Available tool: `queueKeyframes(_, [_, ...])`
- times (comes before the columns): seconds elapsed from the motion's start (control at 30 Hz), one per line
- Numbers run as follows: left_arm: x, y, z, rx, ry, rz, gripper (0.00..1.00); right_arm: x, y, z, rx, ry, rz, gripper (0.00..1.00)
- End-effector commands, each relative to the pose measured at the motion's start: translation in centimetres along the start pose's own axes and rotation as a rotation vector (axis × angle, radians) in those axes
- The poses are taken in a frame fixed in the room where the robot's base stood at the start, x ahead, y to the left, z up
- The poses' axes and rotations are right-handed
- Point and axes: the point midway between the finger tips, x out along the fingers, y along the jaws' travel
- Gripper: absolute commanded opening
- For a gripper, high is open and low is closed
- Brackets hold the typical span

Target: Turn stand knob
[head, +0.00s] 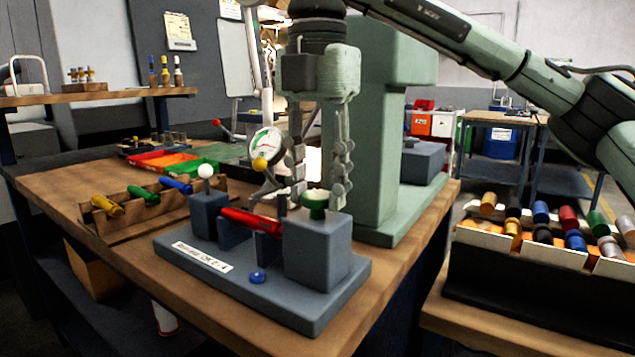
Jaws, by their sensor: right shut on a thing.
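The blue-grey stand (318,255) sits near the front edge of the wooden bench. A green knob (315,203) is on top of its right block. My right gripper (319,190) points straight down over this block, its two fingers on either side of the green knob, shut on it. The far side of the grip is hidden. A red cylindrical part (250,221) lies across the stand's cradle. A white ball (205,170) tops the left block. A dial gauge (266,142) with a yellow knob (259,164) stands behind the red part. My left gripper is not in view.
A wooden rack (125,222) with coloured-handled tools is left of the stand. A green machine column (365,140) rises close behind my right gripper. A rack (480,262) of coloured cylinders is at the right.

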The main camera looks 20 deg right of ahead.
Motion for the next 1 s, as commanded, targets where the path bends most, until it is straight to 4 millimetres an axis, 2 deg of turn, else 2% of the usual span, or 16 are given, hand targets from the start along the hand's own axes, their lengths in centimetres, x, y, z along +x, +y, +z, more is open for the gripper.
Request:
queueKeyframes(0.47, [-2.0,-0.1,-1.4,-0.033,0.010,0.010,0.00,0.1,0.0,0.0,0.453,0.000,-0.001,0.06])
queueKeyframes(0.6, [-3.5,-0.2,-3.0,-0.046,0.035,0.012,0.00,0.1,0.0,0.0,0.586,0.000,-0.001,0.06])
queueKeyframes(0.77, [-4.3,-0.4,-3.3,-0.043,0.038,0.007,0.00,0.1,0.0,0.0,0.734,-0.001,0.001,0.06])
queueKeyframes(1.0, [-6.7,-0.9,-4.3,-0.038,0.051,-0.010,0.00,0.3,0.0,0.0,0.919,-0.001,0.001,0.06])
